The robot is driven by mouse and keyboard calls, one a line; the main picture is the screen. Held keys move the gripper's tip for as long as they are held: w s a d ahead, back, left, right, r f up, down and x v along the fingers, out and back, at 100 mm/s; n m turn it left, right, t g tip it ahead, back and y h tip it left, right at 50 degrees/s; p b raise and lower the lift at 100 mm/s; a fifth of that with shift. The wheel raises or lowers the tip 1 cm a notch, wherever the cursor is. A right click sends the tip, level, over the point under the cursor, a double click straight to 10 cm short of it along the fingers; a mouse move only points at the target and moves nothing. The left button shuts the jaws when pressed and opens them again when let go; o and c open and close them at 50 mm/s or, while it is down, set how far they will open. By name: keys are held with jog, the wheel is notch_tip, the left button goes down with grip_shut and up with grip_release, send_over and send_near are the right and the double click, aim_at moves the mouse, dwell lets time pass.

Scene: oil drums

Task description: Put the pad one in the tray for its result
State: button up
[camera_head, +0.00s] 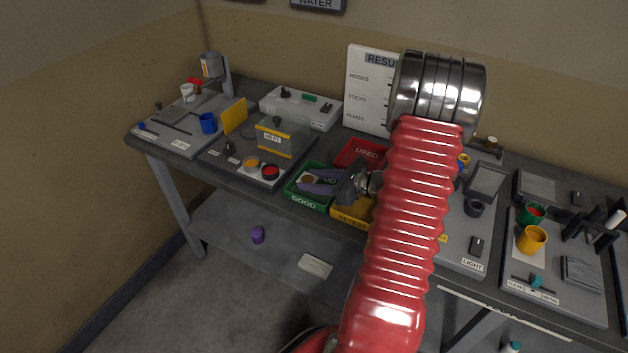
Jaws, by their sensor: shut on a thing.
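My gripper (307,181), with purple fingers, is over the green tray marked GOOD (303,201). It is shut on a small brown round thing, seemingly the pad (308,180), which shows between the fingers. I cannot tell whether the pad touches the tray floor. The yellow tray marked RETEST (346,220) is just to the right, partly hidden by my arm. The red tray marked USED (367,149) is behind them. A white results board (366,88) lists HISSES, STICKS and PLUGS; my arm hides its right side.
Left of the trays are a yellow-framed HEAT box (284,135) and a small plate with orange and red cups (262,172). A white box with knobs (301,107) stands behind. Right of my arm are a LIGHT station (470,250) and a yellow mug (531,239).

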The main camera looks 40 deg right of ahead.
jog(key=o, duration=1)
jog(key=shift+f, duration=0.1)
jog(key=shift+s+r, duration=0.2)
jog(key=shift+r, duration=0.05)
jog(key=v, duration=1.1)
jog(key=shift+s+d+r, duration=0.15)
jog(key=shift+s+d, duration=0.05)
jog(key=shift+s, duration=0.1)
